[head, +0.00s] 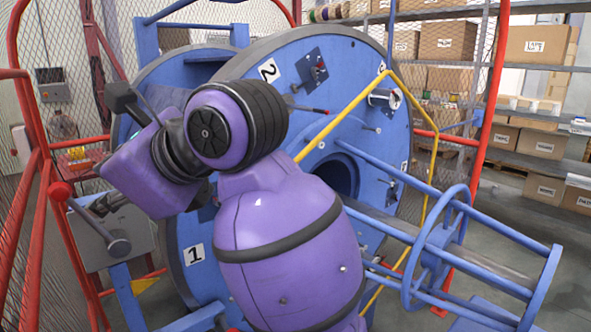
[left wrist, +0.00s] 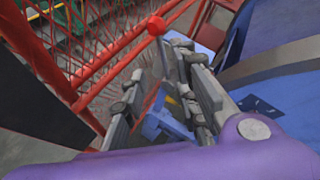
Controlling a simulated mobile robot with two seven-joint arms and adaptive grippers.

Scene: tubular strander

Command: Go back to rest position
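My purple left arm rises through the middle of the head view and bends over to the left. My left gripper (head: 98,208) is at its end, partly hidden by the purple wrist, near the red guard rail and a grey box (head: 135,244). In the left wrist view the grey fingers of the left gripper (left wrist: 158,68) are apart, with nothing held between them. A red ball-shaped knob (left wrist: 157,25) shows beyond the fingertips; it also shows in the head view (head: 60,191). My right gripper is in neither view.
The large blue strander disc (head: 345,90), numbered 1 and 2, stands behind my arm. A blue tubular frame (head: 430,235) extends right. Red rails and mesh (head: 35,165) stand close on the left. Shelves with cardboard boxes (head: 537,45) are at the back right.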

